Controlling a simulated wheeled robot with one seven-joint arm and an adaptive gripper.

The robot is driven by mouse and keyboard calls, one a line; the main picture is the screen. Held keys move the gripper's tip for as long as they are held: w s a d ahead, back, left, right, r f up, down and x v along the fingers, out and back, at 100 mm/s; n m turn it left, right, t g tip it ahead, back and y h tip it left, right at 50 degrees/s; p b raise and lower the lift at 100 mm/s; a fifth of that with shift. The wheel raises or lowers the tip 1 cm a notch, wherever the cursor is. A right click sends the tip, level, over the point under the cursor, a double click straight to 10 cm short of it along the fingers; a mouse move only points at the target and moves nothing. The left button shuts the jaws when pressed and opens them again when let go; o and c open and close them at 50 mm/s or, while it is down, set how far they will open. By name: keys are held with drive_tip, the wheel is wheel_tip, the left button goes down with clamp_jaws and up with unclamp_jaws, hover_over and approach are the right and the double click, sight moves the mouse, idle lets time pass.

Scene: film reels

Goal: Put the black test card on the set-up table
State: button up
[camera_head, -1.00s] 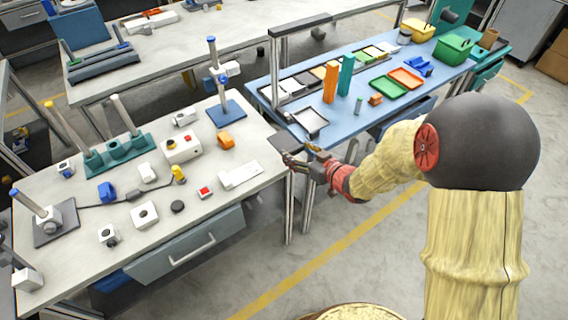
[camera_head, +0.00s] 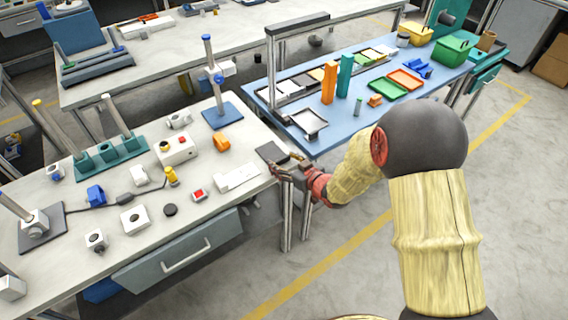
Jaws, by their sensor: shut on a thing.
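The black test card (camera_head: 272,152) is a flat dark plate over the right corner of the grey-topped table (camera_head: 228,170). My gripper (camera_head: 284,168) is shut on the card's near edge, at the table's right edge. Whether the card touches the tabletop or is a little above it cannot be told from this view. The fingers partly hide the card's near side.
A white block (camera_head: 237,178), an orange block (camera_head: 221,142) and a blue-based stand (camera_head: 222,116) are near the card on the grey table.

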drive_tip(key=shift+f, duration=0.1)
drive_tip(key=o, duration=1.2)
drive_tip(key=shift+c, duration=0.2)
